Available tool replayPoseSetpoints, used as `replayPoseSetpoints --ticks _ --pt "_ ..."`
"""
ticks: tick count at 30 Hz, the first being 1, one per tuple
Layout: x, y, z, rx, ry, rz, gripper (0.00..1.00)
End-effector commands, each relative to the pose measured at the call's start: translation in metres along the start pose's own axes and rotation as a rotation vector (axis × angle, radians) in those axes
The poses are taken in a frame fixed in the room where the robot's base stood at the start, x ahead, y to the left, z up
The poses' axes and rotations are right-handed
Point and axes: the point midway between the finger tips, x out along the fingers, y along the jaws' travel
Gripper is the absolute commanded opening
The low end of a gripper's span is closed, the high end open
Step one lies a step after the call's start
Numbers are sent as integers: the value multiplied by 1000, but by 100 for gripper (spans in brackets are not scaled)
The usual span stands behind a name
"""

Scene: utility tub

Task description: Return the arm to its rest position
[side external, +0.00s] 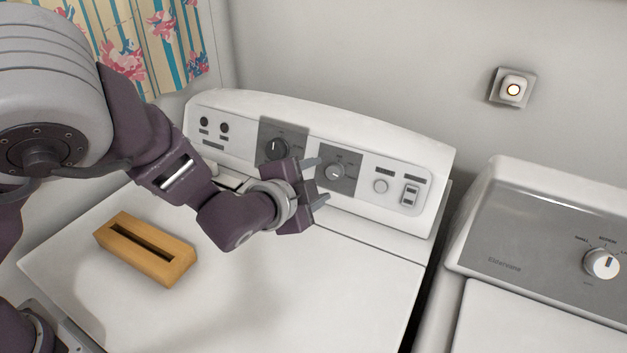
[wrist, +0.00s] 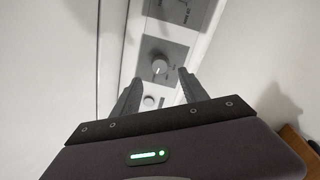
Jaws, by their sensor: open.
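My gripper (side external: 318,182) is open and empty in the side external view. It is held out in front of the white control panel (side external: 236,112) of the left appliance, its fingers pointing at a round knob (side external: 336,172) on a dark square plate. In the wrist view my gripper's two fingers (wrist: 158,88) stand apart, with the knob (wrist: 160,67) showing between and beyond the tips. I see a gap between fingers and knob in the wrist view, but cannot tell its exact size. My arm reaches in from the left.
A wooden block with a slot (side external: 122,228) lies on the white appliance top (side external: 268,292). A second appliance (side external: 540,235) stands at right across a narrow gap. A lit wall switch (side external: 513,90) and a floral curtain (side external: 160,55) are behind. The top's front right is clear.

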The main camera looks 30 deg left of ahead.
Motion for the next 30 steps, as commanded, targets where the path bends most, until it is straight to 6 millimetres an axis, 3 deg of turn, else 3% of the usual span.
replayPoseSetpoints --ticks 6,8,11,14,18,21,24,27,30 --pt "-1 -4 5 -37 -19 15 51" --pt "-6 -13 16 -129 -66 58 51" --pt "-34 -34 42 -387 -181 189 51" --pt "-87 -59 60 -650 -274 333 51" --pt "-188 -89 82 -895 -356 464 51" --pt "-261 -92 104 -978 -427 476 51" --pt "-313 -83 127 -1017 -510 437 51" --pt "-342 -72 143 -1036 -575 392 51" --pt "-352 -67 149 -1042 -605 374 51"
